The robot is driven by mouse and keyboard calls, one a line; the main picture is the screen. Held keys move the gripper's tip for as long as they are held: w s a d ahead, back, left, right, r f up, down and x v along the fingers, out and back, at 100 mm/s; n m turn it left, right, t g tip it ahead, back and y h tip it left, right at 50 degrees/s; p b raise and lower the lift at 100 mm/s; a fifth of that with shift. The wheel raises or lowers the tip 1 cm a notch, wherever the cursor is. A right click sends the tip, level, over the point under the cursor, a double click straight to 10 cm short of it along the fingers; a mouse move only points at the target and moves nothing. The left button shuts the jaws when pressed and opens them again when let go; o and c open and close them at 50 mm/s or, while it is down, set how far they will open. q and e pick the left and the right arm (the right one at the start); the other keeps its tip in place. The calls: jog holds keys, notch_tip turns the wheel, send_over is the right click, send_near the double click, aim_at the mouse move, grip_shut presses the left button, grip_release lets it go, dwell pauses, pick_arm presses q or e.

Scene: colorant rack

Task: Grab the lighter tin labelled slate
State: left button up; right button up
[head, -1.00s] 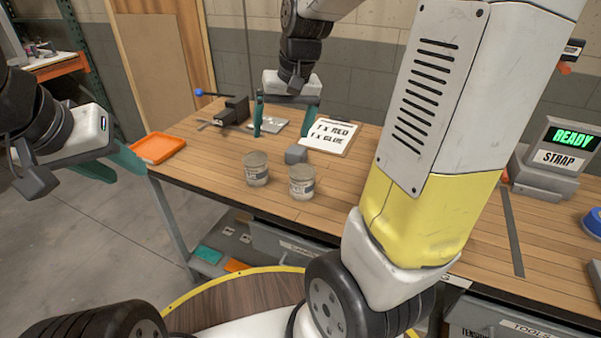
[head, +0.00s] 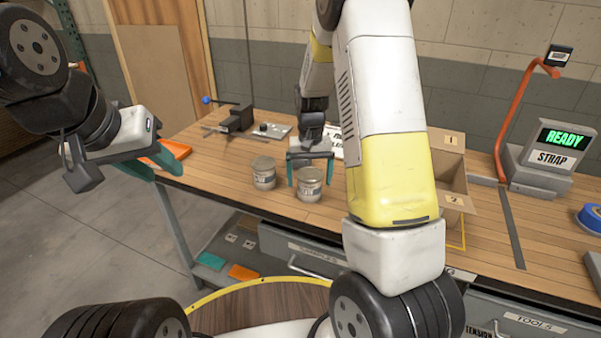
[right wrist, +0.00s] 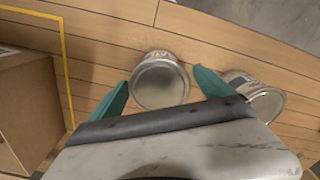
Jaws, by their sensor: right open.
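Two grey tins with pale labels stand upright side by side on the workbench, the left tin (head: 263,174) and the right tin (head: 309,186). The label words are too small to read, so I cannot tell which is slate. My right gripper (head: 310,180) is open, its teal fingers either side of the right tin. In the right wrist view this tin (right wrist: 160,82) lies between the fingertips (right wrist: 160,88), with the other tin (right wrist: 262,98) just outside one finger. My left gripper (head: 152,168) is open and empty, left of the bench.
An open cardboard box (head: 448,170) stands right of my right arm. A black clamp-like device (head: 237,118) and a white sign (head: 338,146) are behind the tins. A READY display (head: 563,145) stands at the right. Bench front is clear.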

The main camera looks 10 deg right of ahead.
jog(key=shift+f, duration=1.4)
jog(key=c, duration=1.4)
jog(key=shift+c, duration=0.2)
jog(key=shift+r, duration=0.1)
jog(key=shift+r, duration=0.55)
notch_tip(320, 180, up, 2)
jog(key=shift+r, duration=0.1)
jog(key=shift+s+a+r, duration=0.15)
jog(key=shift+s, duration=0.55)
jog(key=s+a+r, duration=0.1)
jog(key=s+a, duration=0.2)
jog(key=s, duration=1.1)
jog(key=shift+s, duration=0.2)
